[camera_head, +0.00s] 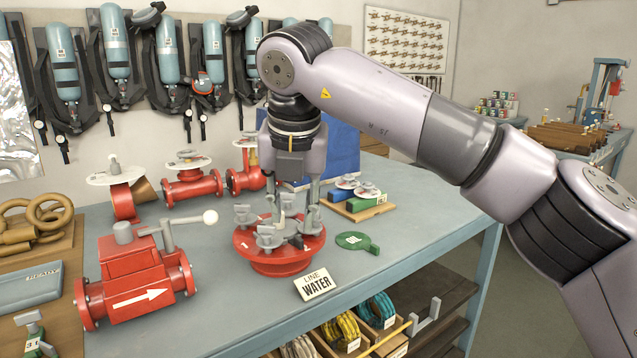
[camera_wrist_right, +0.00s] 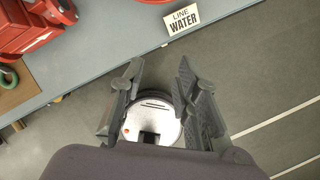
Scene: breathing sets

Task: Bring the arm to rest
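My right arm reaches in from the right in the head view, bent at the elbow, with its right gripper (camera_head: 290,205) pointing down. The gripper appears in front of a red round flange (camera_head: 270,263) with grey clamp-like parts on top. In the right wrist view, the two dark fingers of this gripper (camera_wrist_right: 157,95) stand apart with nothing held between them. Past them show grey floor and a round whitish disc, and the bench edge lies above. This suggests the gripper is raised and in front of the bench, not touching the flange. My left gripper is not in view.
A "LINE WATER" sign (camera_head: 316,283) stands at the edge of the grey-blue bench (camera_head: 215,315). A red valve (camera_head: 135,280) with a white-knobbed lever and a green paddle (camera_head: 356,242) are near the flange. Breathing sets (camera_head: 117,50) hang on the wall. Open floor lies right.

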